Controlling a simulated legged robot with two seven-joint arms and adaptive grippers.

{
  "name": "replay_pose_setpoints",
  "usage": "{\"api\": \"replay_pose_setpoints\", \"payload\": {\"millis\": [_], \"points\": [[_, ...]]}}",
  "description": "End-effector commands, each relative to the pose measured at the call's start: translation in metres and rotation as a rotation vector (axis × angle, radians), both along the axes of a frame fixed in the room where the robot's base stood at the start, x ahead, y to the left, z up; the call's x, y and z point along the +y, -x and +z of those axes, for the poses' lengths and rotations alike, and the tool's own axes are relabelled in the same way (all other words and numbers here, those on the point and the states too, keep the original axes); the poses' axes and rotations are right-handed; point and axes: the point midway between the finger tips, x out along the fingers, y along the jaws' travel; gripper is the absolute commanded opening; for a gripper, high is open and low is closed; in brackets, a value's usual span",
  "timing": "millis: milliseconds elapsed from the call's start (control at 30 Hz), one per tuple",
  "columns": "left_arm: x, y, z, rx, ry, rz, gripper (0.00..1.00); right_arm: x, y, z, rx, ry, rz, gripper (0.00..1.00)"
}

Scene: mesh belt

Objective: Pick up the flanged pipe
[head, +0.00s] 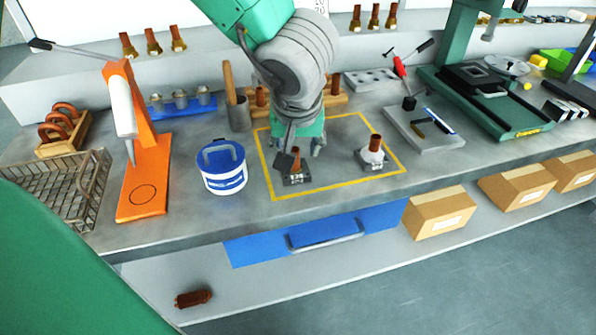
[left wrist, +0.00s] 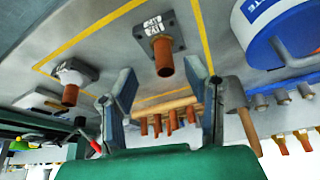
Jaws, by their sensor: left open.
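A flanged pipe (head: 296,178), a copper-brown tube upright on a dark square plate with white markings, stands inside the yellow outline on the bench. It also shows in the left wrist view (left wrist: 162,55). My left gripper (head: 301,154) is right above it, pointing down, and partly hides it in the head view. In the left wrist view the two fingers of the left gripper (left wrist: 162,84) are apart, with the pipe's free end showing between and beyond the tips; I see no contact. A second brown pipe (head: 376,142) with a white collar on a square plate stands to the right. My right gripper is not in view.
A white and blue bucket (head: 222,178) stands close on the left, with an orange stand (head: 145,185) and a wire basket (head: 70,185) beyond. A mallet (head: 236,112) and a wooden rack (head: 335,99) are behind. A grey plate with tools (head: 422,128) lies right.

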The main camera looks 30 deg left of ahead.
Motion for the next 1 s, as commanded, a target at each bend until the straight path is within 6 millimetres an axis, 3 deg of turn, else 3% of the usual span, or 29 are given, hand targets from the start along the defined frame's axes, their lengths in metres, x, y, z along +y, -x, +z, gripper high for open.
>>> {"api": "replay_pose_setpoints", "payload": {"millis": [167, 400, 667, 800, 1000], "points": [[0.002, -0.004, -0.012, 0.002, -0.001, 0.002, 0.43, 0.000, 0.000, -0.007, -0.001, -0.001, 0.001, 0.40], [0.008, -0.017, -0.044, 0.004, -0.005, 0.000, 0.43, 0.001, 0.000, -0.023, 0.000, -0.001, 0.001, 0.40], [0.012, -0.019, -0.046, 0.000, -0.001, 0.000, 0.43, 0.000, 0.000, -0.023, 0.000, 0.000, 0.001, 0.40], [0.013, -0.019, -0.046, 0.000, 0.000, 0.000, 0.00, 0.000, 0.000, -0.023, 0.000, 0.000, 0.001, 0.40], [0.013, -0.019, -0.046, 0.001, -0.002, 0.001, 0.00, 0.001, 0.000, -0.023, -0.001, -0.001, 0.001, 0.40]]}}
